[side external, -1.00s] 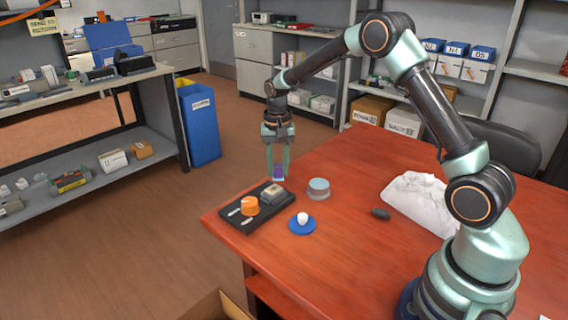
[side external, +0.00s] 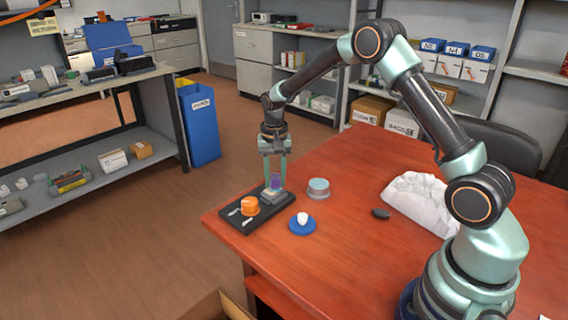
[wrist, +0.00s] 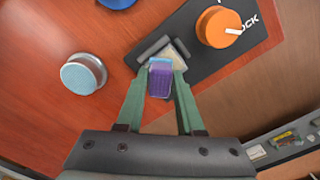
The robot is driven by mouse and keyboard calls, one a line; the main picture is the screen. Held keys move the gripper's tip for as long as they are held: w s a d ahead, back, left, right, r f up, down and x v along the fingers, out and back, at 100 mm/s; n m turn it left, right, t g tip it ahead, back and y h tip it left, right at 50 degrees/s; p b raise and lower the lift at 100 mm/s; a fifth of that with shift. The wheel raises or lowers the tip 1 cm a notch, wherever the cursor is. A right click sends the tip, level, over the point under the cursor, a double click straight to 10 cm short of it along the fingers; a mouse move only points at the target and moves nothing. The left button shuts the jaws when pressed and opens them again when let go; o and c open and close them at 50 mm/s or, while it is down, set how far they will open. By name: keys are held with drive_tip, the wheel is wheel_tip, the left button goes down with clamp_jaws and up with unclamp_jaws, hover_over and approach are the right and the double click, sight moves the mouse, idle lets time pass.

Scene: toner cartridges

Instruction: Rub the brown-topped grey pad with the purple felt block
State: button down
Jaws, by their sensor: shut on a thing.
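The purple felt block (side external: 274,184) is gripped between the two greenish fingers of my gripper (side external: 275,186). In the wrist view the block (wrist: 160,84) has a bluish end and sits between the fingertips (wrist: 161,74). The grey pad (side external: 272,197) is at the far right end of the black board, right below the block. In the wrist view its tan-brown top (wrist: 177,54) shows just beyond the block, which hides part of it. The block is at or just above the pad; I cannot tell whether they touch.
The black board (side external: 231,222) bears an orange knob (side external: 249,206) beside the pad. A round grey tin (side external: 318,188) stands to the right. A blue disc (side external: 294,228) with a white piece (side external: 302,218) is in front. A dark lump (side external: 380,213) and white crumpled heap (side external: 415,198) lie farther right.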

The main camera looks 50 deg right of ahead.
drive_tip(key=shift+d, duration=0.5)
drive_tip(key=shift+d+r, duration=0.15)
drive_tip(key=shift+r, duration=3.9)
